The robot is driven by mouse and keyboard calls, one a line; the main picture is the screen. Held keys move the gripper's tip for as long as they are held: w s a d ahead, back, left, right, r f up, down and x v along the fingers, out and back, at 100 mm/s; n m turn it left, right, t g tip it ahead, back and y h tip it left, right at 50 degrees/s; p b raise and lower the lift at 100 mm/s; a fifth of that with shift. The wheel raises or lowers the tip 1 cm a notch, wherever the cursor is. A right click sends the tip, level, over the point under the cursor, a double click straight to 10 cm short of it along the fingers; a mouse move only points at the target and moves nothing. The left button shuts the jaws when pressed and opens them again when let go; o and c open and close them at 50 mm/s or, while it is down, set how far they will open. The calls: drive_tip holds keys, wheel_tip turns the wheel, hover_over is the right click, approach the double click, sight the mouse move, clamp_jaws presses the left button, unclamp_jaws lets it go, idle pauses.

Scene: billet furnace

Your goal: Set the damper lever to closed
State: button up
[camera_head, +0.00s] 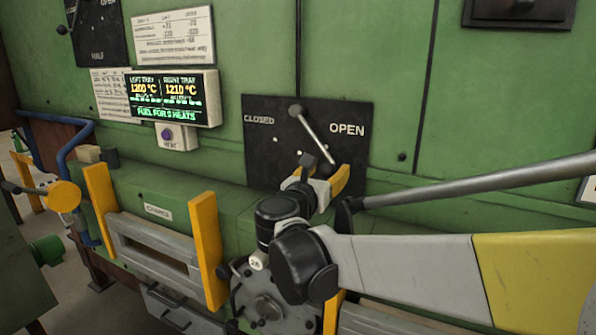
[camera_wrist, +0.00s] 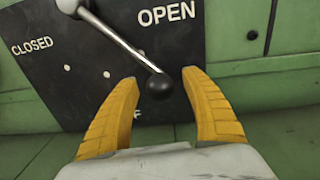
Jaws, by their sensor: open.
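The damper lever (camera_head: 318,134) is a grey rod on a black plate (camera_head: 268,148) marked CLOSED at left and OPEN at right. It slants down and right from its pivot, its free end below the word OPEN. My gripper (camera_head: 325,172) is open at the plate's lower right. I cannot tell whether a finger touches the knob. In the head view the gripper hides the knob.
A lit display (camera_head: 172,98) and a purple HEAT button (camera_head: 176,137) are left of the plate. A CHARGE door (camera_head: 150,250) with yellow posts is below left. A long grey bar (camera_head: 480,182) crosses the right side. Another lever plate (camera_head: 98,30) is at upper left.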

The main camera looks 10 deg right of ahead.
clamp_jaws()
drive_tip(key=shift+f, duration=0.1)
drive_tip(key=shift+w+a+f+m+b, duration=0.3)
drive_tip(key=shift+w+a+f+m, duration=0.05)
drive_tip(key=shift+a+f+m, duration=0.15)
drive_tip(key=w+a+m+p, duration=0.1)
drive_tip(key=w+a+m, duration=0.4)
drive_tip(key=a+m, duration=0.2)
drive_tip(key=w+a+r+m+p, duration=0.1)
drive_tip(key=w+a+m, duration=0.5)
drive_tip(key=a+m, duration=0.2)
drive_tip(key=shift+w+a+h, duration=0.25)
drive_tip(key=shift+a+h, duration=0.1)
drive_tip(key=shift+h, duration=0.05)
drive_tip(key=shift+r, duration=0.15)
